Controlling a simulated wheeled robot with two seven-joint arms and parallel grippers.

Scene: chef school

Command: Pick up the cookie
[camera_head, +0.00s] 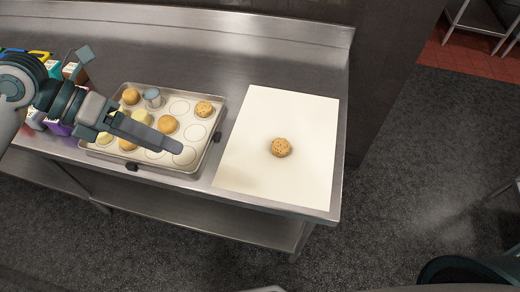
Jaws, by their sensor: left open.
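A round brown cookie with dark specks (281,147) lies on a white sheet (262,112) on the right part of the steel table. My left gripper (178,138) reaches in from the left, above the baking tray, well to the left of the cookie. Its fingers point right and it is open, with nothing seen between them. Another speckled cookie (204,109) sits on the right side of the tray. My right gripper does not show.
The baking tray (221,112) holds several round baked pieces and a small metal cup (152,97), with some empty circles. Colourful boxes (62,128) stand at the left, partly behind my arm. The white sheet around the cookie is clear. The table (290,70) ends just right of the sheet.

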